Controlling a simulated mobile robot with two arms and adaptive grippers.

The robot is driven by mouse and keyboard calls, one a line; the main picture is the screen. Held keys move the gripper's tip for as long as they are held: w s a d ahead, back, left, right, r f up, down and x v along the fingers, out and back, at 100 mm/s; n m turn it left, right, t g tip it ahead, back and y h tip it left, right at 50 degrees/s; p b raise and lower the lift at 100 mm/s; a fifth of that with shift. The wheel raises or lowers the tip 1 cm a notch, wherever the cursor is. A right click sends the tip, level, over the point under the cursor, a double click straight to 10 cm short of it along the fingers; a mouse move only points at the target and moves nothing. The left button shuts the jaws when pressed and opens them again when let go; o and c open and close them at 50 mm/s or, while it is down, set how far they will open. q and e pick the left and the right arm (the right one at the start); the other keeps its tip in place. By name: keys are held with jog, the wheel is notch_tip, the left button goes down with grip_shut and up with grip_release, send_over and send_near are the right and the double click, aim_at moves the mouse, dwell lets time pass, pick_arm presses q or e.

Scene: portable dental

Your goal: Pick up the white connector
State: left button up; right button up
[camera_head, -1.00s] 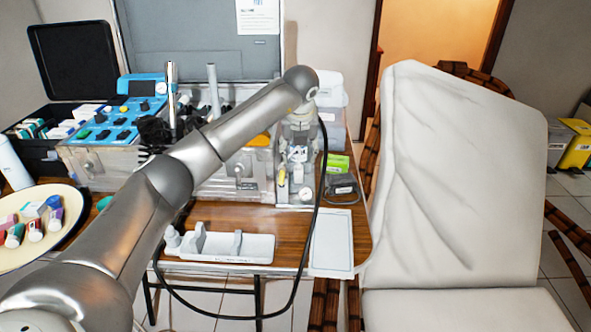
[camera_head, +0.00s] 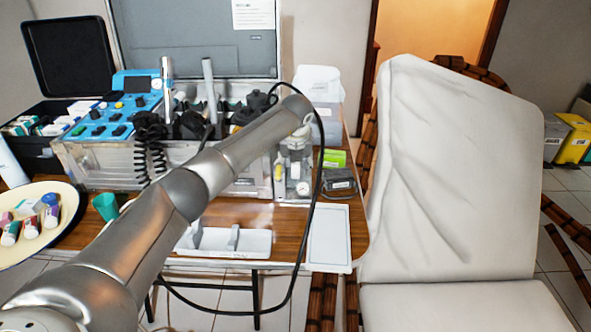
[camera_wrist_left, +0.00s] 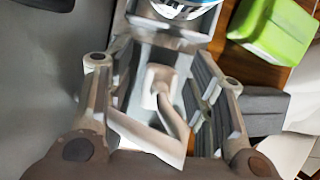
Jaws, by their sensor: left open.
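In the left wrist view a white connector-like piece (camera_wrist_left: 158,82) with a curved pale tube sits between the fingers of my left gripper (camera_wrist_left: 160,60). The fingers stand apart on either side of it, open, and I see no clear grip on it. In the head view my left gripper (camera_head: 296,158) points down at the right end of the clear dental unit, by its gauge. There it blends with the unit's parts, and I cannot make out the connector. My right gripper is not in view.
A green box (camera_head: 333,158) and a dark device (camera_head: 338,182) lie just right of the gripper. A black cable loops around my arm. A white tray (camera_head: 250,243) and a white flat panel (camera_head: 329,238) are in front. A cream plate (camera_head: 66,228) holds small bottles.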

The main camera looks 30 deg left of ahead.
pick_arm(q)
grip_shut()
